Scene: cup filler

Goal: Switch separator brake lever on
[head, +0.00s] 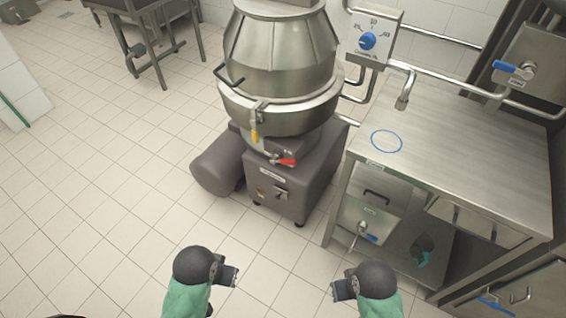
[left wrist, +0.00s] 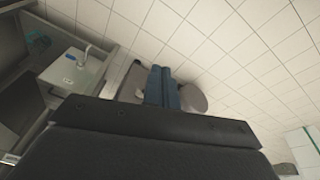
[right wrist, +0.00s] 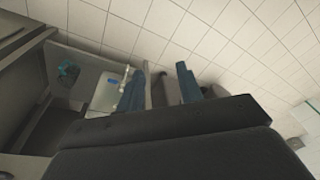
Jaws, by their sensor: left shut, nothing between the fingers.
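The separator (head: 278,65) is a large steel drum on a dark grey base (head: 300,195) in the upper middle of the head view. A small lever with a red grip (head: 287,162) sticks out at the front, between drum and base. A yellow-handled lever (head: 254,134) hangs just above it on the drum's side. I cannot tell from the pictures which one is the brake lever. My left gripper (head: 233,276) is shut and empty, well in front of the base. My right gripper (head: 338,290) is empty, its fingers apart in the right wrist view (right wrist: 162,88).
A steel table (head: 470,150) with a blue ring mark (head: 387,141) and a tap (head: 404,95) stands right of the separator. A blue dial (head: 368,41) is on a panel behind. A grey motor cylinder (head: 217,166) juts left from the base. Tiled floor in front is free.

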